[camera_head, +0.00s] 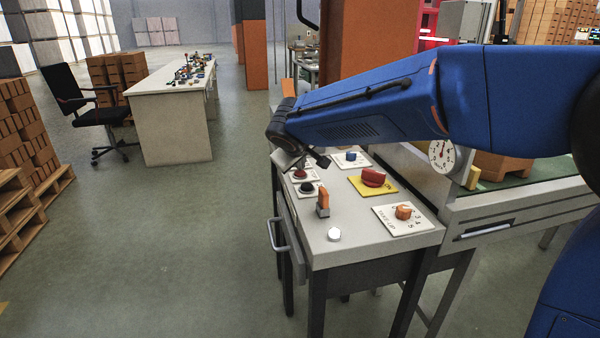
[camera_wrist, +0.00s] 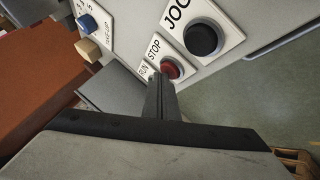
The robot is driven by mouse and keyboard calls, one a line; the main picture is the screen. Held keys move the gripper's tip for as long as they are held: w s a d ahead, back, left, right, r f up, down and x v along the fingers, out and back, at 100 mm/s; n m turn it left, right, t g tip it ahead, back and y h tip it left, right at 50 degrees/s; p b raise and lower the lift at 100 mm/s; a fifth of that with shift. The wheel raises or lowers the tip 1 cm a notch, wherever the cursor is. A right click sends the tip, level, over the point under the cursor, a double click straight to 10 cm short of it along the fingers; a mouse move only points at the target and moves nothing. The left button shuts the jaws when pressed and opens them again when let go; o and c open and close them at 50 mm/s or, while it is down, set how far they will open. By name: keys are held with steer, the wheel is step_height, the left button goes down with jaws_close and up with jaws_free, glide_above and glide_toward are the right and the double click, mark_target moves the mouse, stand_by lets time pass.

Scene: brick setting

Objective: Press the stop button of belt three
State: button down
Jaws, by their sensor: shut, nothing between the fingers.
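A red button (camera_wrist: 171,69) beside the word STOP sits on a white plate in the wrist view, with RUN printed next to it. It also shows in the head view as a red button (camera_head: 299,174) on the grey control desk (camera_head: 300,222). My gripper (camera_wrist: 160,80) is shut and empty. Its tip lies right beside the red button in the wrist view and covers part of the plate; I cannot tell whether it touches. In the head view my gripper (camera_head: 320,160) is over the desk's far left part. No belt number is readable.
A black JOG button (camera_wrist: 203,38) is close to the red one. The desk also carries a blue knob (camera_head: 351,156), a red control (camera_head: 373,178) on a yellow plate, an orange dial (camera_head: 403,212), an orange-tipped lever (camera_head: 323,203) and a white lamp (camera_head: 334,235).

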mark_target(300, 174)
steer(key=shift+r, duration=0.7)
steer(key=shift+r, duration=2.5)
